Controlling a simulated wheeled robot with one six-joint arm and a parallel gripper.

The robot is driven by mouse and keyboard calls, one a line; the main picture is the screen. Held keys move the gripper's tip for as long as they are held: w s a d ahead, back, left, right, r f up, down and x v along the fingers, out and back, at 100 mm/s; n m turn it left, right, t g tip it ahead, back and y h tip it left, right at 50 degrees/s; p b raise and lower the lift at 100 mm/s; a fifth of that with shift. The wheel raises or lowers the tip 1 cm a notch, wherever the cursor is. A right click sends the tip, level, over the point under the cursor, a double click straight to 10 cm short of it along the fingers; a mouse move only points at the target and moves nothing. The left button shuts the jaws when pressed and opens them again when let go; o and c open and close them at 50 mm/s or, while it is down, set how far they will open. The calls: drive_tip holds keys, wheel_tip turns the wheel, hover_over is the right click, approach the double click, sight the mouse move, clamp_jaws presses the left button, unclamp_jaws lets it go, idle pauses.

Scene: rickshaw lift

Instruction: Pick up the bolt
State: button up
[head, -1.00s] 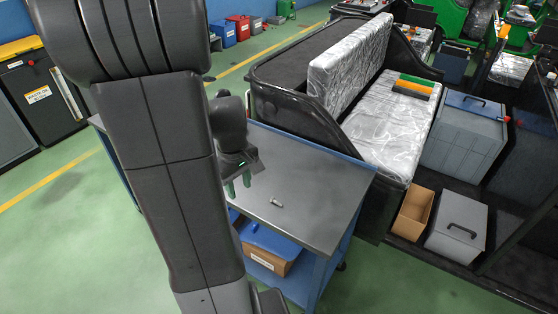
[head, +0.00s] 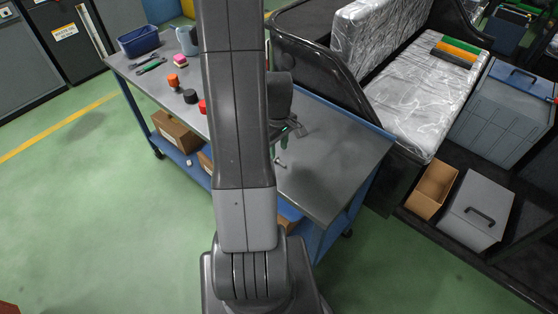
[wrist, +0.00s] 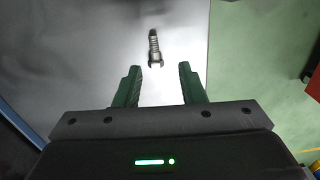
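The bolt (wrist: 154,47) is a small grey metal piece with a threaded shank. It lies on the grey top of the blue cart (head: 335,165). In the wrist view it is just beyond my fingertips, between their lines, its wider end toward me. In the head view the bolt (head: 280,162) shows small beside my gripper (head: 279,146), which is partly hidden behind my arm. In the wrist view my gripper (wrist: 160,72) has its two green fingers apart, with nothing between them.
A black seat frame with a wrapped cushion (head: 425,95) stands behind right. The cart top around the bolt is clear.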

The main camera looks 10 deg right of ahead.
sight(280, 161)
drive_tip(key=shift+d+f+p, duration=0.2)
drive_tip(key=shift+f, duration=0.9)
drive_tip(key=shift+d+f+p, duration=0.2)
drive_tip(key=shift+f, duration=0.85)
drive_tip(key=shift+w+f, duration=0.1)
drive_tip(key=shift+f, duration=0.6)
clamp_jaws()
